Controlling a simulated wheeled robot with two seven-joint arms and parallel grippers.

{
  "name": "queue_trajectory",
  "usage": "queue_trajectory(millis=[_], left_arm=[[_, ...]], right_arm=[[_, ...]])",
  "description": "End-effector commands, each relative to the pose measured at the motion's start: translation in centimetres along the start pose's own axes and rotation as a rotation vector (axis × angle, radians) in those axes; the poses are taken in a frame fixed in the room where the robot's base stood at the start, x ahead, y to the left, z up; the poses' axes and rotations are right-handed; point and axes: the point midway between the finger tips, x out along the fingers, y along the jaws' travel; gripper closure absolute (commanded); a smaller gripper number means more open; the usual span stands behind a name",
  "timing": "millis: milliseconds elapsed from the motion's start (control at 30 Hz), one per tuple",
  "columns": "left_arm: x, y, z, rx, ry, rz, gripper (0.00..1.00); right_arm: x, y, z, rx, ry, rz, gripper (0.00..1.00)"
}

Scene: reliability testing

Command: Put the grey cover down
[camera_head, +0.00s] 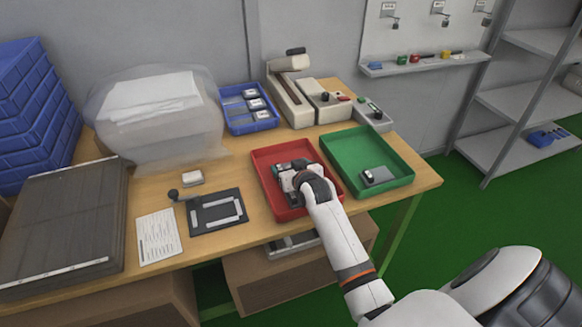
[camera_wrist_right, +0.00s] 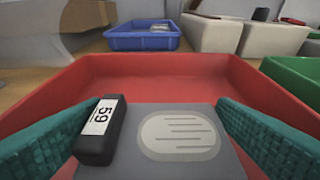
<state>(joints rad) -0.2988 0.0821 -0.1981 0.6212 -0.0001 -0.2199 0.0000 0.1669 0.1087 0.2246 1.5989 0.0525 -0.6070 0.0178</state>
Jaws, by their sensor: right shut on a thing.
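The grey cover (camera_wrist_right: 180,140) is a flat grey plate with a pale oval label and a black block marked "59" at its left side. In the right wrist view it lies between the two teal finger pads of my right gripper (camera_wrist_right: 160,135), which is shut on it. In the head view my right gripper (camera_head: 291,177) is over the red tray (camera_head: 262,165), and it hides much of what it holds. I cannot tell whether the cover touches the tray floor. My left gripper is not in view.
A green tray (camera_head: 398,162) to the right holds a similar grey piece with a black part (camera_head: 376,176). A blue tray (camera_head: 236,128) with several small items and beige devices (camera_head: 290,100) stand behind. A black frame (camera_head: 216,212) lies on the left of the table.

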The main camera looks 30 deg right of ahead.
Motion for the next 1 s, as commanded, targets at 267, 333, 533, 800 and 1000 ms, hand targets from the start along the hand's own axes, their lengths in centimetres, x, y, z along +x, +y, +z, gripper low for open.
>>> queue_trajectory(millis=[267,333,533,800,1000], left_arm=[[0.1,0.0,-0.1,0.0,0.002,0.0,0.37],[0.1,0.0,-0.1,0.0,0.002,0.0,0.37],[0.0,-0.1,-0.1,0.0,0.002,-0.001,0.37],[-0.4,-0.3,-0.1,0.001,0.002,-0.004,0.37],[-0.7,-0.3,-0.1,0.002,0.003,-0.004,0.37]], right_arm=[[0.1,0.0,-0.2,0.0,0.0,0.0,0.01],[0.1,0.0,-0.2,0.0,0.0,0.0,0.0],[0.0,0.0,0.0,0.0,0.0,0.0,0.0],[-4.0,0.0,0.0,-0.001,0.001,0.0,0.0],[-8.3,0.0,0.0,0.0,0.0,0.0,0.0]])
